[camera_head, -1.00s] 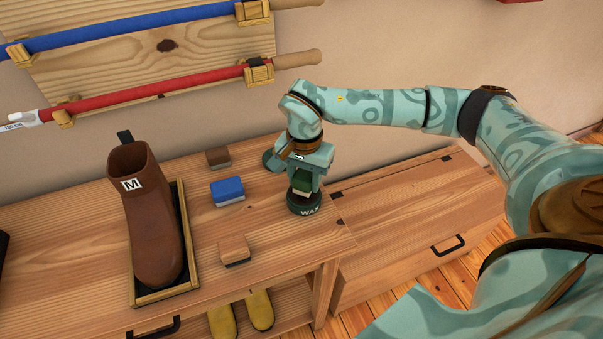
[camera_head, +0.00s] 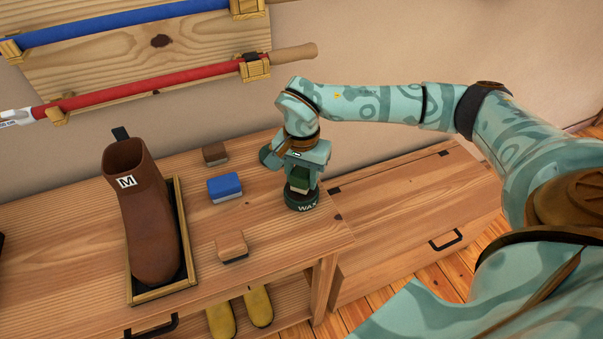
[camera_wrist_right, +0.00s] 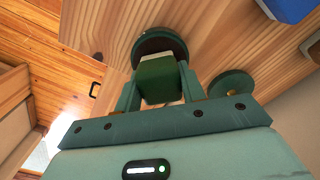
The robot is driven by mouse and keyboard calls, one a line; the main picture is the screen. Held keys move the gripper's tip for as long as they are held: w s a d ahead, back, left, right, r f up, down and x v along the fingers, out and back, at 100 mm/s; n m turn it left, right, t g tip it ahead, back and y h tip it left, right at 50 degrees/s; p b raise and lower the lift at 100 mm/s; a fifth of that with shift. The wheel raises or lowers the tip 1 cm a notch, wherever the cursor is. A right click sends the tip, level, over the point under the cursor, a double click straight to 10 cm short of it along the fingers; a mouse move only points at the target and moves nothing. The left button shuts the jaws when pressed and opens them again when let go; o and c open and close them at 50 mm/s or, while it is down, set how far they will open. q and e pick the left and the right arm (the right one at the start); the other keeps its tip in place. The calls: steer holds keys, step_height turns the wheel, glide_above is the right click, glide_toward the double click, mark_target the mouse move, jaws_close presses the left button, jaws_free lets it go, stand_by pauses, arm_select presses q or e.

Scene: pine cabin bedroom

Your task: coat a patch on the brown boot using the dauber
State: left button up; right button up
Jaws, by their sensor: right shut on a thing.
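The brown boot (camera_head: 148,225) with a white M label stands at left in a shallow wooden tray (camera_head: 187,243), toe toward me. In the right wrist view the dauber (camera_wrist_right: 160,82) sits between the fingers, right at the dark green wax tin (camera_wrist_right: 158,45). The dauber's lower face is hidden, so contact with the wax is unclear. The tin (camera_head: 302,204) rests near the bench's right end. My left gripper is out of view.
A round green lid (camera_head: 267,157) lies behind the tin. A brown block (camera_head: 215,154), a blue block (camera_head: 225,187) and a tan block (camera_head: 231,245) stand between boot and tin. A lower wooden chest (camera_head: 400,220) is at right. Rods hang on the wall.

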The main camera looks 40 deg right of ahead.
mark_target(302, 171)
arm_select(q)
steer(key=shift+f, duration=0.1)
arm_select(e)
steer(key=shift+f, duration=0.4)
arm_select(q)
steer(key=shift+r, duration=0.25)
arm_select(e)
steer(key=shift+s+f, duration=0.1)
stand_by(1.2)
